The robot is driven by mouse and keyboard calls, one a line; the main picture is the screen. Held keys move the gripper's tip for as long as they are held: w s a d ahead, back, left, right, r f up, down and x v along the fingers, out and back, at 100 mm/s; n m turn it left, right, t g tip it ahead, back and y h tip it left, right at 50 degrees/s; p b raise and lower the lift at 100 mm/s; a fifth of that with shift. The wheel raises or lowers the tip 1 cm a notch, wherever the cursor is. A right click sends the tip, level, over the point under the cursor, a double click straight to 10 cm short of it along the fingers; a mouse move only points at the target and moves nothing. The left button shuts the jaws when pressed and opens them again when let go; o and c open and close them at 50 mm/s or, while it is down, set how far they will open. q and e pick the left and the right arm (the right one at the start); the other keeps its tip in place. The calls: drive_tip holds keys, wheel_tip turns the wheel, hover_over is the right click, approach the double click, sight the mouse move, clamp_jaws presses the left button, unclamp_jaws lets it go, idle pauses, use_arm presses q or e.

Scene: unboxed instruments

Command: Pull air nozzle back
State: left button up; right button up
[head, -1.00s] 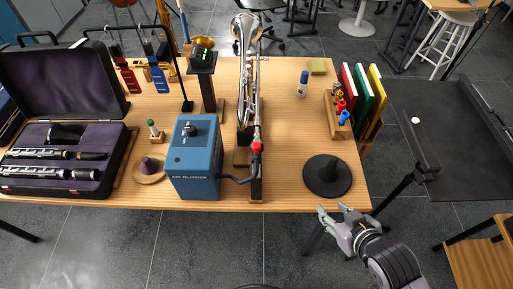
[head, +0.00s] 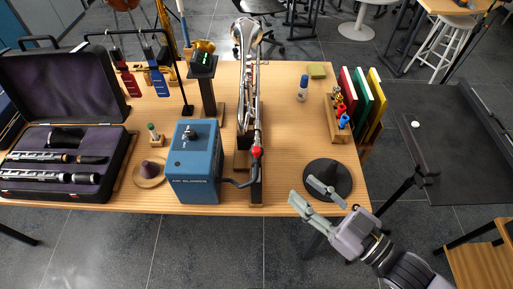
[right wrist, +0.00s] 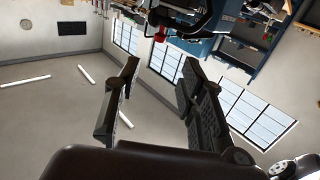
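The air nozzle (head: 256,152) has a red tip. It sits at the near end of the silver instrument on its wooden stand, joined by a dark hose (head: 238,184) to the blue air blower box (head: 194,165). In the right wrist view a red part (right wrist: 160,35), seemingly the nozzle, shows at the top beside dark tubing. My right gripper (head: 309,190) is open and empty, over the table's front right edge by the black round base, well to the right of the nozzle. Its two fingers stand apart in the right wrist view (right wrist: 158,95). My left gripper is not in view.
An open clarinet case (head: 18,191) is at left. The table (head: 290,140) is clear between the nozzle stand and the base.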

sight(260, 153)
drive_tip(key=p+x, duration=0.2)
drive_tip(key=x, duration=1.3)
drive_tip(key=shift+w+a, duration=0.1)
drive_tip(key=shift+a, duration=0.05)
clamp_jaws()
idle(0.4)
